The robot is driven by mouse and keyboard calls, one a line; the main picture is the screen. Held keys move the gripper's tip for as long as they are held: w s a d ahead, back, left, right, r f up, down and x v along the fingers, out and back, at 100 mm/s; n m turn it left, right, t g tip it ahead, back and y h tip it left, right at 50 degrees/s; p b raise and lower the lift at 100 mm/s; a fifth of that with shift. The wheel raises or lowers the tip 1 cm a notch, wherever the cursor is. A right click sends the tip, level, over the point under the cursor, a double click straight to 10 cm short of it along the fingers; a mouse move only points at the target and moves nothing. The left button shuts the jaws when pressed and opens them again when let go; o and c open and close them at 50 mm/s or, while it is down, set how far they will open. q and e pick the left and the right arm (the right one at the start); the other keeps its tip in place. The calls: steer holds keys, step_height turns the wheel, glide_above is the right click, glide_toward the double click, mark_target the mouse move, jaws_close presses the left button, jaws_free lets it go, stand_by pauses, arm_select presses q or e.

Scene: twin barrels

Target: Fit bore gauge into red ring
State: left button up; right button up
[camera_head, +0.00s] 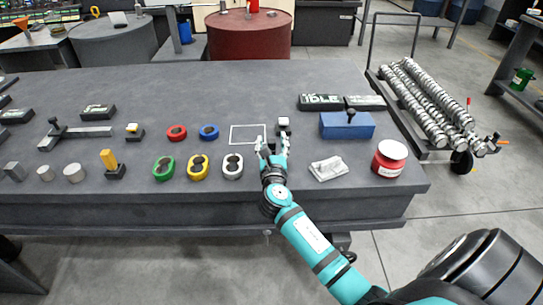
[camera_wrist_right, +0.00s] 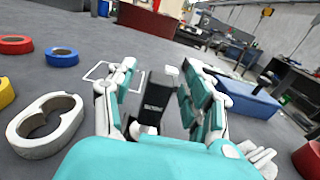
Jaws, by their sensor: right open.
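The red ring (camera_head: 176,132) lies flat on the grey table, left of the blue ring. It also shows at the upper left of the right wrist view (camera_wrist_right: 16,45). My right gripper (camera_head: 271,142) is open over the table, by the right side of a white square outline. A small dark piece with a pale top (camera_head: 284,123) stands just beyond its fingertips; the pale top also shows in the wrist view (camera_wrist_right: 172,70). It may be the bore gauge, but I cannot tell for certain. Nothing is visibly held. My left gripper is out of view.
Blue (camera_head: 209,132), green (camera_head: 163,168), yellow (camera_head: 197,167) and white (camera_head: 232,166) rings lie left of my right arm. A blue box (camera_head: 346,125), a crumpled cloth (camera_head: 327,169) and a red jar (camera_head: 389,158) stand right. The table's back middle is clear.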

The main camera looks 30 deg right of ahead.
steer(key=shift+w, duration=0.15)
jaws_close()
stand_by(0.4)
